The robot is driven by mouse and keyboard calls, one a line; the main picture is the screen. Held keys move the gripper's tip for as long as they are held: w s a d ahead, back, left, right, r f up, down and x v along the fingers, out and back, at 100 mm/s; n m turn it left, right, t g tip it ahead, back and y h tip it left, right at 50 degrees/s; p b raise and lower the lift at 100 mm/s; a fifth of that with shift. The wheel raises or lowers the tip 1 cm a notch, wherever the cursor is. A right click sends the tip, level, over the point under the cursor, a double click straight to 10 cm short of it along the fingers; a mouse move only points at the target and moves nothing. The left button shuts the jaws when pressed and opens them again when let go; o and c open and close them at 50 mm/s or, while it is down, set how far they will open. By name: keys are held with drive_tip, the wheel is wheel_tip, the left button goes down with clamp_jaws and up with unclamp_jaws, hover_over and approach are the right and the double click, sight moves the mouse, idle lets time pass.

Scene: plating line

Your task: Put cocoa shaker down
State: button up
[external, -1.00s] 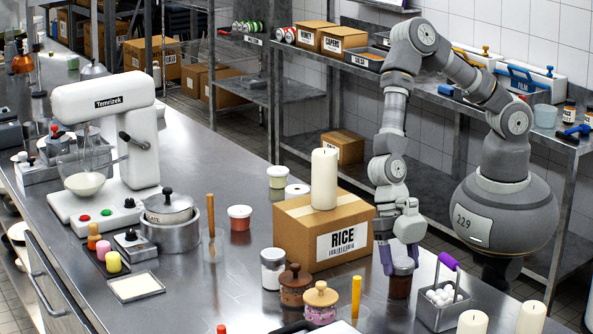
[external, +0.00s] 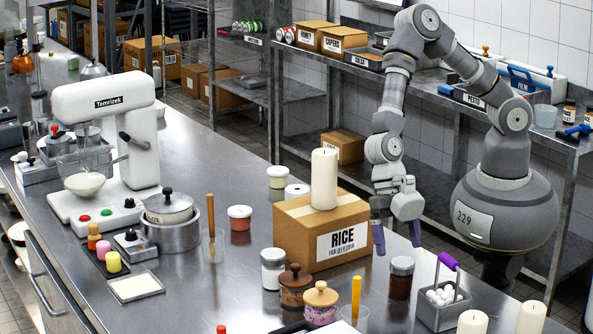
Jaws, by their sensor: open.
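The cocoa shaker, a small jar with dark brown contents and a grey lid (external: 401,278), stands upright on the steel counter (external: 215,300). It is right of the rice box and left of the metal basket. My gripper (external: 397,238) is open and empty, with purple fingertips pointing down. It hangs above the shaker and apart from it, beside the box's right side. The shaker is in full view.
The rice box (external: 300,235) carries a tall white candle (external: 324,180) close to my gripper. A handled metal basket (external: 437,312) with white eggs stands right of the shaker. Lidded jars (external: 295,286) and a cup with a yellow handle (external: 356,300) stand to its left.

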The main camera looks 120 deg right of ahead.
drive_tip(key=p+v, duration=0.1)
drive_tip(key=v, duration=0.6)
drive_tip(key=shift+d+r, duration=0.15)
drive_tip(key=shift+r, duration=0.05)
drive_tip(key=w+d+r+m+t+h, duration=0.1)
drive_tip(key=w+r+m+t, duration=0.2)
drive_tip(key=r, duration=0.8)
drive_tip(key=w+d+r+m+t+h, duration=0.1)
drive_tip(key=w+r+m+t+h, duration=0.15)
drive_tip(key=r, duration=0.85)
drive_tip(key=w+r+m+t+h, duration=0.1)
drive_tip(key=w+r+m+t, duration=0.15)
drive_tip(key=r, duration=0.75)
drive_tip(key=s+d+r+m+t, duration=0.1)
drive_tip(key=s+r+m+t, duration=0.2)
drive_tip(key=r, duration=1.1)
drive_tip(key=s+d+r+m+t, duration=0.1)
drive_tip(key=s+r+m+t, duration=0.2)
drive_tip(key=s+r, duration=0.7)
wheel_tip(320, 180, up, 5)
drive_tip(key=shift+s+r+m, duration=0.2)
drive_tip(key=shift+m, duration=0.7)
drive_tip(key=shift+d, duration=0.1)
